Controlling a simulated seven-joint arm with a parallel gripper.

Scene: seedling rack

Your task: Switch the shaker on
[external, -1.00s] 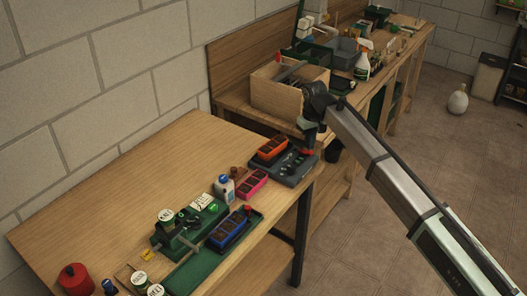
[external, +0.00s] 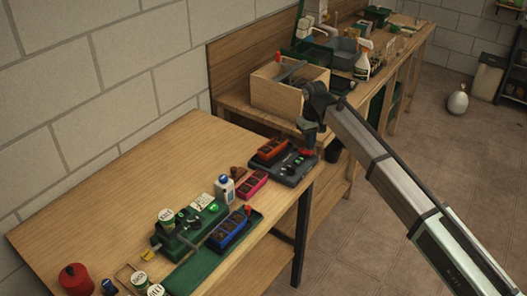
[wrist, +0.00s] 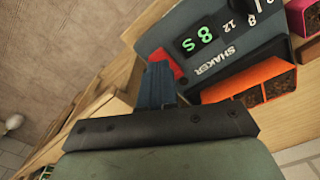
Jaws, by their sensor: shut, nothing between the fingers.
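The shaker (external: 284,172) is a dark grey-blue unit at the far right corner of the near bench, with an orange tray (external: 272,149) on it. In the wrist view its panel (wrist: 226,66) reads SHAKER, and its display (wrist: 197,39) shows a green lit "8 S". A dial with printed numbers is partly in view at the top edge. A red switch part (wrist: 170,62) shows beside the fingers and is partly hidden by them. My gripper (wrist: 158,68) is shut and empty, with its tips at the red part; I cannot tell whether they touch. It also shows in the external view (external: 309,147).
A pink tray (external: 252,184), a white bottle (external: 224,188) and a blue tray (external: 228,232) stand left of the shaker. A wooden box (external: 288,96) stands on the far bench behind my gripper. The near bench's back left is clear.

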